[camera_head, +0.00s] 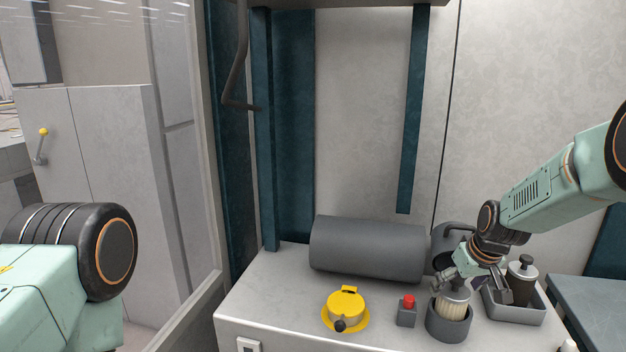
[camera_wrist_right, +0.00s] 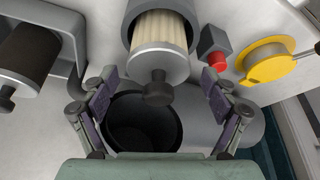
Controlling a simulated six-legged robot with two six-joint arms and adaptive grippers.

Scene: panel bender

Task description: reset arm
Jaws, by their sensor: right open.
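My right gripper (camera_head: 478,285) hangs over the right part of the white bench in the head view. A cream pleated cartridge (camera_head: 454,309) with a grey cap and dark knob stands in a grey round cup (camera_head: 449,326). In the right wrist view the cartridge (camera_wrist_right: 163,30) is just beyond the fingertips, its knob between them in the picture; contact does not show. My left arm enters at the left; its gripper is out of view.
A dark cartridge (camera_head: 521,280) stands in a grey tray (camera_head: 518,312) at right. A large grey cylinder (camera_head: 368,249), red button (camera_head: 409,301) and yellow lidded fitting (camera_head: 346,310) are nearby. The bench's front left is clear.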

